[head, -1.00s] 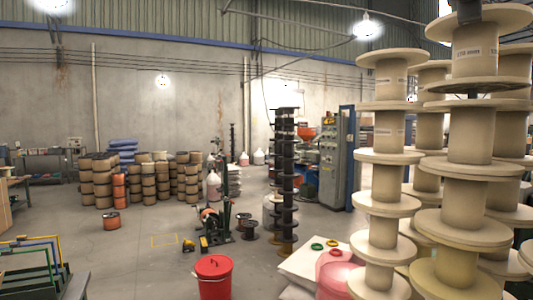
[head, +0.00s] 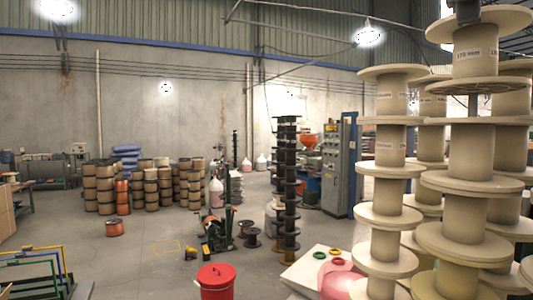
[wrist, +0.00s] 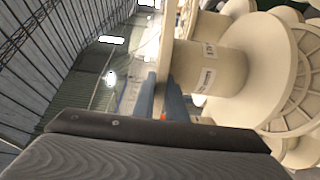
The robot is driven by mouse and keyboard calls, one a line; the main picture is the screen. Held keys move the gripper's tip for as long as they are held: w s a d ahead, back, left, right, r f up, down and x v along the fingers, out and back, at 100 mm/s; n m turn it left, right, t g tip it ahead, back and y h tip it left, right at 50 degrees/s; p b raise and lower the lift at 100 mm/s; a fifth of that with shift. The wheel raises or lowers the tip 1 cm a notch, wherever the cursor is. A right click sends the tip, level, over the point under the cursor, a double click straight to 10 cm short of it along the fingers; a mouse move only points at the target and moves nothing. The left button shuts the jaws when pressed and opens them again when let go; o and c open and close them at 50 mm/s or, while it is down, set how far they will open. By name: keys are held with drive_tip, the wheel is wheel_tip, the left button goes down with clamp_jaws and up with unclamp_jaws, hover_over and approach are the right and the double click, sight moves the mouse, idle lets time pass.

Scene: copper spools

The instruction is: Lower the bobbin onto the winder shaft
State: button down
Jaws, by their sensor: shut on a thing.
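My gripper (head: 468,12) is at the top right of the head view, shut on the upper flange of a cream bobbin (head: 476,62) with a "170 mm" label. In the wrist view my blue-grey fingers (wrist: 160,98) pinch the flange edge of the labelled bobbin (wrist: 210,70). The bobbin hangs upright above a stack of cream spools (head: 470,213), with a gap between. A dark rod (head: 473,104) shows in this gap; whether it reaches into the bobbin is hidden. A small machine (head: 220,238) with green posts stands on the floor, possibly the winder; its shaft is too small to make out.
More cream spool stacks (head: 388,205) stand close left of the held bobbin, others behind it. A black spool column (head: 287,190), a red bin (head: 215,283) and a pallet-like white slab (head: 312,268) stand nearer the middle.

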drive_tip(key=shift+a+f+b, duration=0.1)
drive_tip(key=shift+f+b, duration=3.65)
drive_tip(key=shift+f, duration=0.6)
drive_tip(key=shift+b+v, duration=0.3)
drive_tip(key=shift+v, duration=0.5)
